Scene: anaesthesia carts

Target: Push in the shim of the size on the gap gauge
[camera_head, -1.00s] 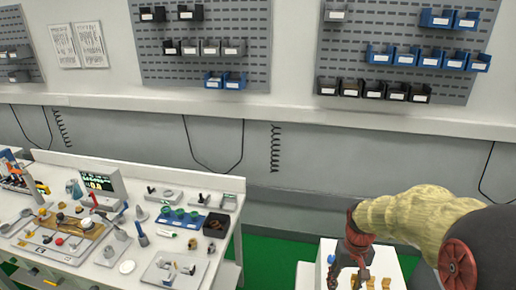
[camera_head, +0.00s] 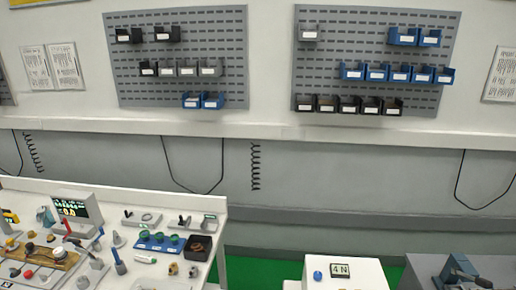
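My gripper is out of the picture now. A white cart or cabinet top (camera_head: 352,281) shows at the lower middle, cut off by the bottom edge. On it are a blue round knob (camera_head: 317,276) and a small plate marked "4 N" (camera_head: 340,271). I cannot make out any shim or gap in this view. A dark display with lit digits (camera_head: 76,209) stands on the left workbench; I cannot tell whether it is the gap gauge.
The left white workbench (camera_head: 215,212) is crowded with tools, a blue tray with green round pieces (camera_head: 160,243) and a black bin (camera_head: 199,248). A grey-topped bench with a blue-grey device (camera_head: 461,270) stands at lower right. Green floor shows between. Bin panels hang on the wall.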

